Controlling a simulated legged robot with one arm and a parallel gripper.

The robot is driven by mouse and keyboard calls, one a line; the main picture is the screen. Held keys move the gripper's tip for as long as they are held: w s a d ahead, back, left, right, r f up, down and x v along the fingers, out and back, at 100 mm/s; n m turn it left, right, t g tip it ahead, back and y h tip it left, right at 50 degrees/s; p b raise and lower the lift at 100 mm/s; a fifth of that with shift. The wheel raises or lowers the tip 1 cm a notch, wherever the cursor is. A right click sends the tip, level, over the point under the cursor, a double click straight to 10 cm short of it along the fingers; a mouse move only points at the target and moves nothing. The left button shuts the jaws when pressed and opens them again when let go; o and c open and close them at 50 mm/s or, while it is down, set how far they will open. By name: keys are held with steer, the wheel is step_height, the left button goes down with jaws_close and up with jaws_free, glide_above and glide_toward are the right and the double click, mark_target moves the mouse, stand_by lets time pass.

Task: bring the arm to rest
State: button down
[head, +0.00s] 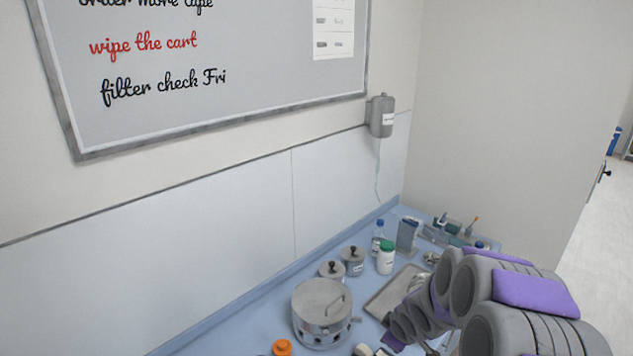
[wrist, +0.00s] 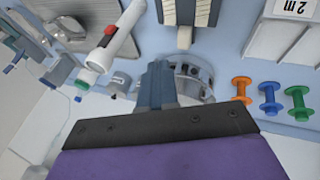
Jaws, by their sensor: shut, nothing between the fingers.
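My gripper (wrist: 158,68) shows in the wrist view with its blue-grey fingers together and nothing between them. Its fingertips overlap the picture of a round metal pot, part of which is hidden behind them. I cannot tell the gap between them. In the head view my grey arm with purple pads reaches in from the lower right over the counter. There the gripper's fingers cannot be made out clearly.
The blue counter (head: 245,325) holds a metal tray (head: 385,303), two lidded jars (head: 353,262), a green-capped white bottle (head: 386,260) and a blue-capped bottle (head: 377,240). A flashlight (wrist: 113,37) and orange (wrist: 241,90), blue (wrist: 270,98) and green (wrist: 299,102) spools lie near the gripper.

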steer(key=s+a+r+m+g+b, duration=0.2)
steer(key=s+r+m, duration=0.1)
steer(key=s, duration=1)
steer(key=s+a+r+m+g+b, duration=0.2)
steer(key=s+r+m+g, duration=0.1)
steer(key=s, duration=1)
steer(key=s+a+r+m+g+b, duration=0.2)
steer(key=s+r+m, duration=0.1)
steer(key=s, duration=1)
steer(key=shift+a+r+m, duration=0.15)
steer(key=shift+r+m, duration=0.25)
steer(key=shift+m, duration=0.1)
